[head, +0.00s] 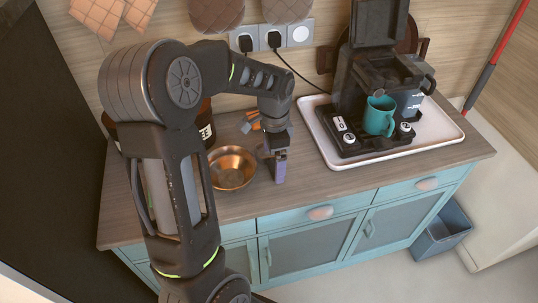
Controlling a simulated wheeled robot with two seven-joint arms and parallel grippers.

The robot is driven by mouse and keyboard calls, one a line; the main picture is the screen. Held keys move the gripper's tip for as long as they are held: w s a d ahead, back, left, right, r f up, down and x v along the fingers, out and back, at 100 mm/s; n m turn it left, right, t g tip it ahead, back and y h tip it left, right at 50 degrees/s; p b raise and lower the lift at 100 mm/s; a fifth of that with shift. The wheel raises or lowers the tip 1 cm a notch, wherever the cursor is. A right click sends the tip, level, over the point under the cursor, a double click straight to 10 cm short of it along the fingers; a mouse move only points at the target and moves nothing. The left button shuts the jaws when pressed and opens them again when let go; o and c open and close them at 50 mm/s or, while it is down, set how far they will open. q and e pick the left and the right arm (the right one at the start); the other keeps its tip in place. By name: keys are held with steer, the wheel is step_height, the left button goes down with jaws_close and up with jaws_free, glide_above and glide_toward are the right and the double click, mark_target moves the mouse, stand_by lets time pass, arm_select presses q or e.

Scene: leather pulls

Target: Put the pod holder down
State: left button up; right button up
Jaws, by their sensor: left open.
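My left gripper (275,165) is over the wooden counter (310,190), just right of a copper-coloured bowl (232,168). It points down and is open; I see nothing held between its fingers. The black coffee machine (350,97) stands on a white tray (448,133) at the right with its lid (379,22) raised. A teal mug (379,115) stands on its front platform. I cannot make out the pod holder with certainty; dark parts of the machine blend together. My right gripper is out of view.
Small orange items (250,122) lie behind the gripper. A dark container (206,128) is partly hidden by my left arm. Sockets with plugs (272,36) are on the wall, a cable running to the machine. The counter between bowl and tray is mostly free.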

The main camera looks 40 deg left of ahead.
mark_target(273, 167)
arm_select(q)
step_height(273, 167, down, 2)
steer(key=shift+f, duration=0.1)
steer(key=shift+c, duration=0.6)
steer(key=c, duration=1.5)
step_height(273, 167, up, 10)
steer(key=shift+r+b, duration=0.1)
steer(key=shift+b, duration=0.5)
steer(key=shift+c, duration=0.2)
